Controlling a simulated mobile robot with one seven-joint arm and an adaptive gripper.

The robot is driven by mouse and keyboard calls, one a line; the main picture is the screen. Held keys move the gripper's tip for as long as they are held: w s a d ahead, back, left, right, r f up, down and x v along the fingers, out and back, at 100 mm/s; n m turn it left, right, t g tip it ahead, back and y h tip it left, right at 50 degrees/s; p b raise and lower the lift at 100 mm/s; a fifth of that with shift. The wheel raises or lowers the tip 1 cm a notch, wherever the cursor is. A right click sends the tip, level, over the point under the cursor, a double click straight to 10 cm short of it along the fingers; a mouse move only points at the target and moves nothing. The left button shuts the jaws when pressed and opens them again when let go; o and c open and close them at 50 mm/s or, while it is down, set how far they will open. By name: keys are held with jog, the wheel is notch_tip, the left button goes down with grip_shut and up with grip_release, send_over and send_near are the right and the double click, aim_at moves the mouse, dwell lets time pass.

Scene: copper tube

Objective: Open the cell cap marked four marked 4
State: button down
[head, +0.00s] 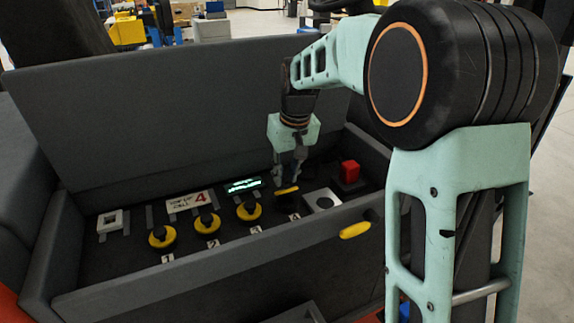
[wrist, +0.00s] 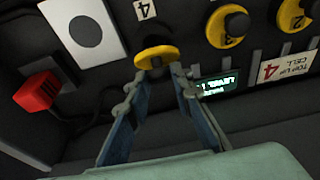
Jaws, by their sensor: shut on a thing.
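A sign (head: 190,201) reads "TOP UP CELL 4".
Yellow caps 1 (head: 162,237), 2 (head: 207,224) and 3 (head: 248,210) stand to the left. A lit display (head: 243,185) is behind cap 3. A white plate with a round spot (head: 321,201) and a red block (head: 349,171) are at right. Grey box walls (head: 215,265) surround everything.

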jog(key=shift+w+a+r+g+h+p, duration=0.25)
jog(key=shift+w+g+p, duration=0.2)
jog(key=shift+p, duration=1.4)
jog(key=shift+w+a+r+g+h+p, duration=0.15)
jog(key=shift+w+r+g+p, duration=0.3)
jog(key=shift+p, duration=1.35)
jog(key=shift+w+f+g+p, duration=0.1)
jog(key=shift+f+g+p, duration=0.3)
jog(key=shift+p, duration=0.45)
jog(key=c, duration=1.7)
grip_release()
jog(key=shift+f, duration=0.1)
notch_tip(320, 180, up, 12)
jog(key=shift+r, duration=0.1)
jog(key=shift+a, duration=0.1)
